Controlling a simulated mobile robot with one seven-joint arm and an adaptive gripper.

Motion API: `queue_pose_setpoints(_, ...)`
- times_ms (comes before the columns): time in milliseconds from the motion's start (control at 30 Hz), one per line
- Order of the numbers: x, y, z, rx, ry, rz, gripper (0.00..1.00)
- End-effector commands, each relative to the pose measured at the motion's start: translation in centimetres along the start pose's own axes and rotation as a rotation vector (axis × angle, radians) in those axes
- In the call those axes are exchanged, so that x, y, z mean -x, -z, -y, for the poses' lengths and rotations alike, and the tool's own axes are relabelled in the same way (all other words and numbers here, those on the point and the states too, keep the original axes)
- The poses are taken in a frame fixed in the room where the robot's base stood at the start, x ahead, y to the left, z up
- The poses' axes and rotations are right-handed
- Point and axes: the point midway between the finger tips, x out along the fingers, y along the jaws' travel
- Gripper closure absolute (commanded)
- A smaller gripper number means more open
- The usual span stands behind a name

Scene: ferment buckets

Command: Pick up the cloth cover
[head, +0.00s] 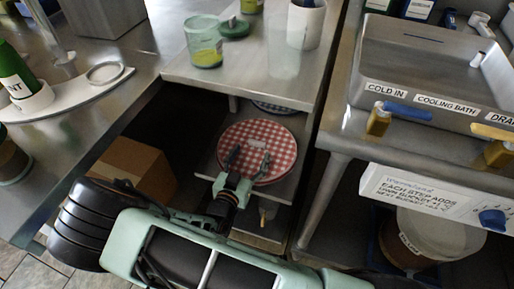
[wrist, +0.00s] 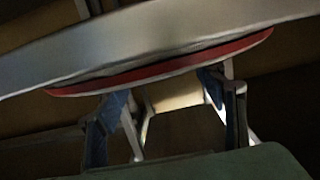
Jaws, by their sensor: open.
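A round red-and-white checked cloth cover (head: 284,146) lies on the lower shelf under the steel counter, with a small pale tag near its middle. My gripper (head: 248,161) is open in front of it, its two fingers overlapping the cloth's near part in the head view. In the wrist view, the cover shows edge-on as a thin red rim (wrist: 165,70). The open fingers of my gripper (wrist: 163,92) reach up near that rim. Whether they touch the cloth I cannot tell. No cloth is visibly pinched between them.
A blue-and-white checked round thing (head: 275,107) lies behind, partly hidden by the counter edge. A cardboard box (head: 133,170) stands left of the shelf. A green-tinted jar (head: 204,42) and a white cup (head: 305,24) stand on the counter above. A metal table leg (head: 322,205) rises at the right.

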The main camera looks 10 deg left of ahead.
Motion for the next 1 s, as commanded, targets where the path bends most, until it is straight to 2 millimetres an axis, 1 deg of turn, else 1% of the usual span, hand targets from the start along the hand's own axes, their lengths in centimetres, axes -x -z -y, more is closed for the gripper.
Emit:
queue_pose_setpoints(33,-1.0,-0.3,-0.1,-0.001,-0.003,-0.002,0.36)
queue_pose_setpoints(100,-2.1,-0.2,-0.2,0.000,-0.003,-0.002,0.36)
queue_pose_setpoints(200,-3.2,-0.1,-0.1,0.000,-0.001,-0.001,0.36)
queue_pose_setpoints(300,-3.8,-0.1,-0.1,0.000,-0.001,0.000,0.36)
queue_pose_setpoints(500,-3.8,0.0,-0.1,0.001,-0.001,0.001,0.36)
queue_pose_setpoints(567,-3.8,0.0,-0.1,0.001,-0.001,0.001,0.42)
queue_pose_setpoints(900,-3.8,0.0,-0.1,0.000,-0.001,0.000,0.79)
queue_pose_setpoints(933,-3.8,0.0,-0.1,0.001,-0.001,0.000,0.82)
queue_pose_setpoints(1000,-3.8,0.0,-0.1,0.000,-0.001,0.000,0.82)
